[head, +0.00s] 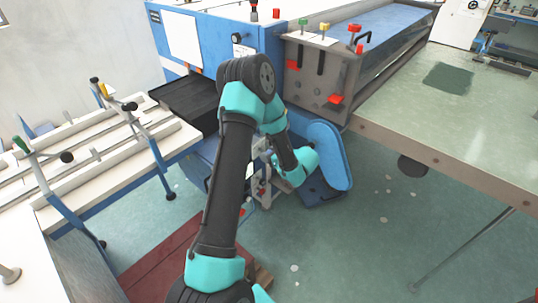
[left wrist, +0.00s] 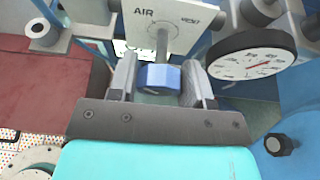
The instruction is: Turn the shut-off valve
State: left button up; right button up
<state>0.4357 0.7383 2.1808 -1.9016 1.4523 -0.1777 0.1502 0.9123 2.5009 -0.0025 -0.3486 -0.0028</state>
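The shut-off valve shows in the left wrist view as a blue knob (left wrist: 160,77) on a grey stem, in front of a pale plate (left wrist: 165,20) marked AIR. My left gripper (left wrist: 158,72) has one finger on each side of the knob. The fingers appear close against its sides, but I cannot tell whether they press on it. In the head view my left arm reaches down to the blue machine's lower side, and its wrist (head: 297,168) hides the valve and the fingertips. My right gripper is not in view.
A round pressure gauge (left wrist: 251,60) is right of the knob, with a black knob (left wrist: 280,145) below it. A blue rounded cover (head: 331,157) stands right of my wrist. A green-topped table (head: 450,110) is at right, a white frame table (head: 95,150) at left.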

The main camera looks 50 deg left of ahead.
pick_arm(q)
jog(key=c, duration=0.4)
jog(key=m+g, duration=0.2)
jog(key=shift+w+m, duration=0.15)
jog(key=shift+m, duration=0.15)
jog(key=shift+m+g, duration=0.9)
jog(key=shift+m, duration=0.3)
jog(key=m+g, duration=0.2)
jog(key=m, duration=0.2)
jog(key=shift+f+y, duration=0.15)
jog(key=shift+y, duration=0.25)
jog(key=m+g+y, duration=0.1)
jog(key=m, duration=0.3)
jog(key=shift+w, duration=0.1)
jog(key=shift+m, duration=0.3)
